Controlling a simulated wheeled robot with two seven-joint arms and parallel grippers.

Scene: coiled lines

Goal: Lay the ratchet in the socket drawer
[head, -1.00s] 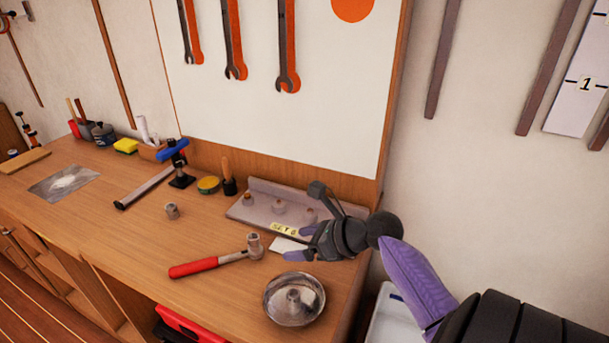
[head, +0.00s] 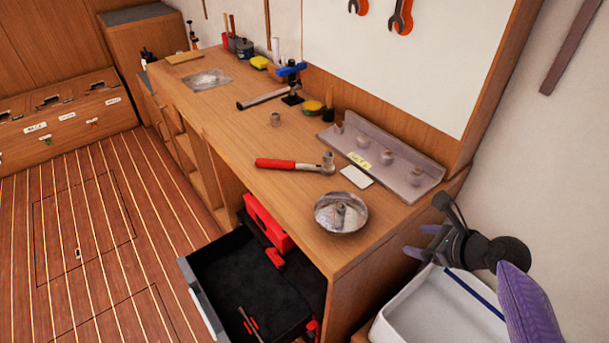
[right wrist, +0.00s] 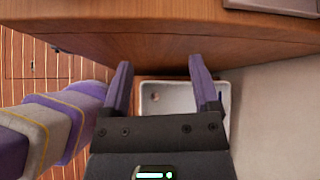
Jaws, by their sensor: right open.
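The ratchet, a red-handled tool (head: 289,164) with a metal head, lies on the bench top in the head view, its head toward the right. A dark-lined drawer (head: 225,283) stands pulled out below the bench, probably the socket drawer. A thin dark tool and red pieces show in and beside it. My right gripper (head: 419,243) is open and empty, off the bench's right end and apart from the ratchet. In the right wrist view its two purple fingers (right wrist: 160,68) are spread, with nothing between them. My left gripper is out of view.
A metal bowl (head: 341,213), a white card (head: 356,177) and a grey rack (head: 385,160) with several knobs stand near the ratchet. A small metal socket (head: 275,119) stands farther back. A white bin (head: 440,312) sits beyond the bench's right end, below my gripper.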

